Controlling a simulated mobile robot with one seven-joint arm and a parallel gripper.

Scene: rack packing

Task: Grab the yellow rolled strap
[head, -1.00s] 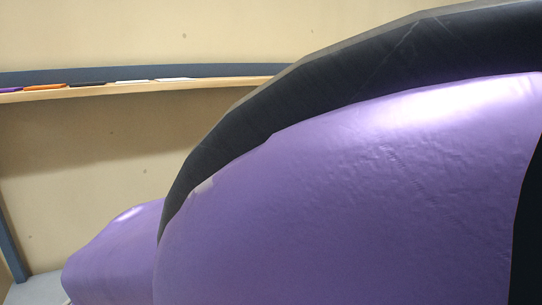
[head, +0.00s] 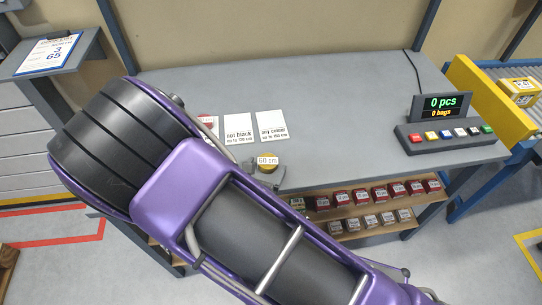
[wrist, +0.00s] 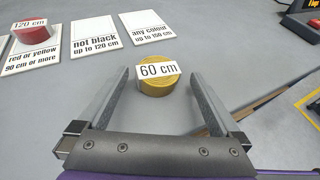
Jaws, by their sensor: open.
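The yellow rolled strap (wrist: 158,83) is a short round roll with a white "60 cm" label. It lies on the grey table (wrist: 225,50) near the front edge. In the wrist view it sits between the fingertips of my open gripper (wrist: 158,80), with space on both sides; I cannot tell whether it is at finger height. The strap also shows in the head view (head: 267,168), just beyond the end of my arm, which hides most of my gripper there.
Two white cards, "not black" (head: 239,128) and "any colour" (head: 271,125), lie bare. A button console (head: 444,134) stands at right. A shelf of labelled rolls (head: 425,203) runs below the front edge.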

